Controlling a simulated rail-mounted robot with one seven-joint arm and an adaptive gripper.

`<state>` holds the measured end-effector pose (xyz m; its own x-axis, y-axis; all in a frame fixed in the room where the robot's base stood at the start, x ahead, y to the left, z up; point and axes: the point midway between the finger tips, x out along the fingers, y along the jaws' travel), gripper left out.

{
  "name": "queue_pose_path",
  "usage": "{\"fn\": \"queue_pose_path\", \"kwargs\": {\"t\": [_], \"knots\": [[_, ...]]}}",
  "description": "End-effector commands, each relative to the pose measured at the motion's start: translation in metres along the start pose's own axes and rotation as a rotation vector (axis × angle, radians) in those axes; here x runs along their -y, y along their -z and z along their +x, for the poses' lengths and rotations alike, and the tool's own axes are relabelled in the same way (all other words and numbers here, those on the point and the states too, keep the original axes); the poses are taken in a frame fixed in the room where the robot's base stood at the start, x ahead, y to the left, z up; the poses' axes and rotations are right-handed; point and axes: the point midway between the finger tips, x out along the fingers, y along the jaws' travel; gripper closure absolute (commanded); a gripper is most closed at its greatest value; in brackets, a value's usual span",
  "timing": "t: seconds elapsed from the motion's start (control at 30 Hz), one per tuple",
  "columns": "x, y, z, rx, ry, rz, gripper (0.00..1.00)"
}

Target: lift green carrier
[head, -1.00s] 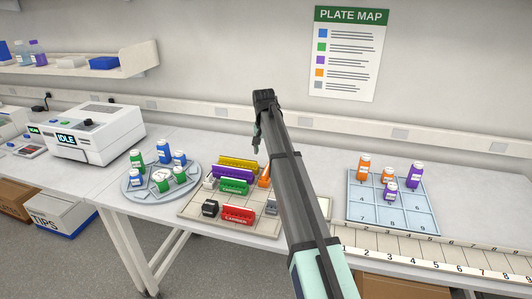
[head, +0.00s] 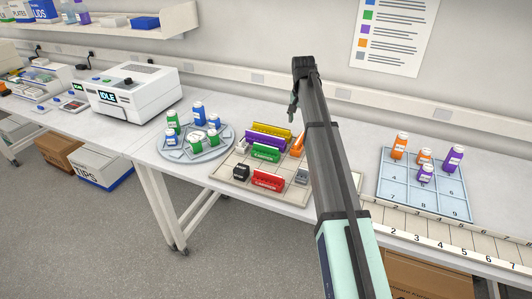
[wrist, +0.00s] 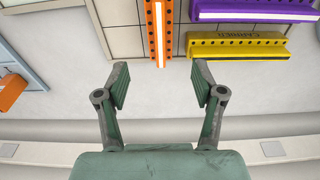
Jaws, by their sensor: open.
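The green carrier (head: 265,153) sits on the beige gridded mat in the head view, in front of the purple carrier (head: 263,148) and behind the red carrier (head: 268,182). The yellow carrier (head: 272,131) is at the back. The orange carrier (head: 298,146) stands to their right, turned crosswise, partly beside my arm. My gripper (wrist: 160,82) is open and empty, its fingers apart. In the head view it appears beyond the yellow carrier, towards the wall. The wrist view shows the orange, yellow and purple carriers at its top; the green carrier is not in that view.
The beige mat (head: 225,173) also bears a black block (head: 240,172) and grey blocks. A round rack (head: 168,153) with blue and green bottles is left. A blue numbered tray (head: 397,188) with orange and purple bottles is right. A white instrument (head: 130,95) stands further left.

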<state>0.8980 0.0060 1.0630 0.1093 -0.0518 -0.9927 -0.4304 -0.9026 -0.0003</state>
Motion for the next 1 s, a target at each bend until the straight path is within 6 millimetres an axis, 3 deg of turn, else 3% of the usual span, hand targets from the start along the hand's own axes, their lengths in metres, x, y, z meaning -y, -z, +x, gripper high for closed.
{"fn": "queue_pose_path", "kwargs": {"t": [0.43,0.5,0.8,1.0], "knots": [[0.0,0.0,0.0,0.0,0.0,0.0,0.32],[0.0,0.0,0.0,0.0,0.0,0.0,0.44],[-0.001,0.0,0.001,0.0,0.0,0.001,0.44],[-0.029,0.008,0.001,-0.012,0.003,0.035,0.44]]}}
